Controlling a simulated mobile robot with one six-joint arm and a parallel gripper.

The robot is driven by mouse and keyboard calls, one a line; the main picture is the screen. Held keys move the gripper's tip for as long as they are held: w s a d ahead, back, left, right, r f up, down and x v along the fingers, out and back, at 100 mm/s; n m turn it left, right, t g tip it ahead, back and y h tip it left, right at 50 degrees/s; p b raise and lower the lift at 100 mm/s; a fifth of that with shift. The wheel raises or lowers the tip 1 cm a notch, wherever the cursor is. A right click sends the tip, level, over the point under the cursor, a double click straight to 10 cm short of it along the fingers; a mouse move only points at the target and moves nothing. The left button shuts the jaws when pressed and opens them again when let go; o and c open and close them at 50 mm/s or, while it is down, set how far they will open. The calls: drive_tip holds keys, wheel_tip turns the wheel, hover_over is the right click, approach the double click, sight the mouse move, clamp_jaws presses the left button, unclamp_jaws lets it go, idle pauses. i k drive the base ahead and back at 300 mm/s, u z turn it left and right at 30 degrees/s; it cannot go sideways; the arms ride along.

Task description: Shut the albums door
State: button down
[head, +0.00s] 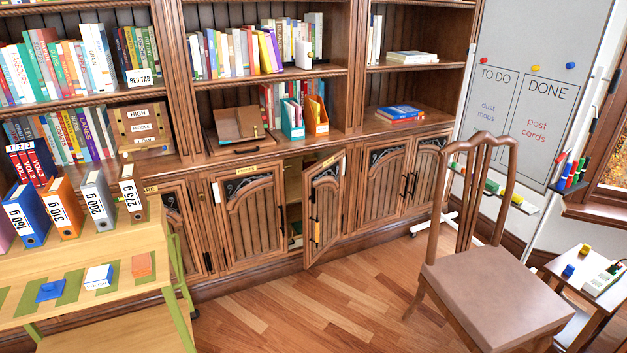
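One cabinet door (325,212) in the lower row of the bookcase stands open, swung out toward the room. It has wooden slats, a dark metal grille at the top and a dark handle near its free left edge. Small yellow labels show on it and around it, but they are too small to read, so I cannot tell whether it is marked albums. The dark cabinet opening (294,190) shows to its left. The neighbouring door (249,220) on the left looks shut. My gripper is not in view.
A wooden chair (490,270) stands at the right, in front of the whiteboard (535,90). A desk (85,258) with binders fills the left. A small side table (597,285) is at the far right. Wooden floor (300,305) before the open door is clear.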

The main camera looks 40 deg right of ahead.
sight(323, 225)
drive_tip(key=z, duration=0.3)
drive_tip(key=i, duration=0.95)
drive_tip(key=u, duration=0.3)
